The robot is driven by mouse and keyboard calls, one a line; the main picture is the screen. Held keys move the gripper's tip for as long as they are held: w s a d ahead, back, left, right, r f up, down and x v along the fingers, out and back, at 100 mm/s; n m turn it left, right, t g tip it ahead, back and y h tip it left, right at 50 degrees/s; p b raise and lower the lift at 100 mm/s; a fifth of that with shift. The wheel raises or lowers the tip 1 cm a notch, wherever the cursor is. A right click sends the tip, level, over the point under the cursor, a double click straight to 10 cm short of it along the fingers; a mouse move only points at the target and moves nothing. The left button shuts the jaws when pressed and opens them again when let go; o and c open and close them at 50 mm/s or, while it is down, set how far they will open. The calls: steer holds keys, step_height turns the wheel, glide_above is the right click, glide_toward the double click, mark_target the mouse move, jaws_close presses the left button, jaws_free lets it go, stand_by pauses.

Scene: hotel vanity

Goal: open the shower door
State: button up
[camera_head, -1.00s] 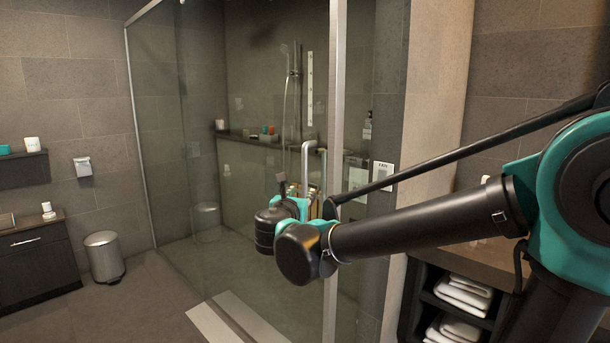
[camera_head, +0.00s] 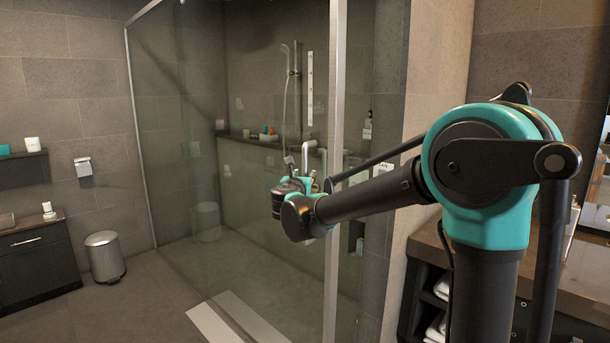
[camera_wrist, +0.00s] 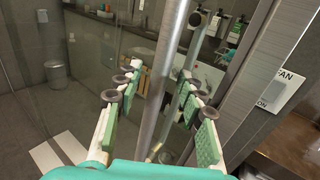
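The glass shower door (camera_head: 240,130) stands in the middle of the head view and looks shut. Its upright metal handle (camera_head: 306,149) shows above my gripper (camera_head: 300,186), which hides the handle's lower part. In the wrist view, my gripper (camera_wrist: 160,80) is open, with one green-padded finger on each side of the near handle bar (camera_wrist: 165,72). The bar runs between the fingers, and both pads look apart from it. A second, thinner bar (camera_wrist: 184,92) shows to its right, near the right finger.
A metal door post (camera_head: 335,80) stands right of the handle. A wall sign (camera_wrist: 280,88) is close on the right in the wrist view. A vanity counter (camera_head: 426,240) is at right. A bin (camera_head: 104,257) stands far left, and the floor (camera_head: 140,305) before the glass is clear.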

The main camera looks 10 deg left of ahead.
steer(key=shift+w+d, duration=0.1)
steer(key=shift+w, duration=1.1)
steer(key=shift+c, duration=0.6)
jaws_close()
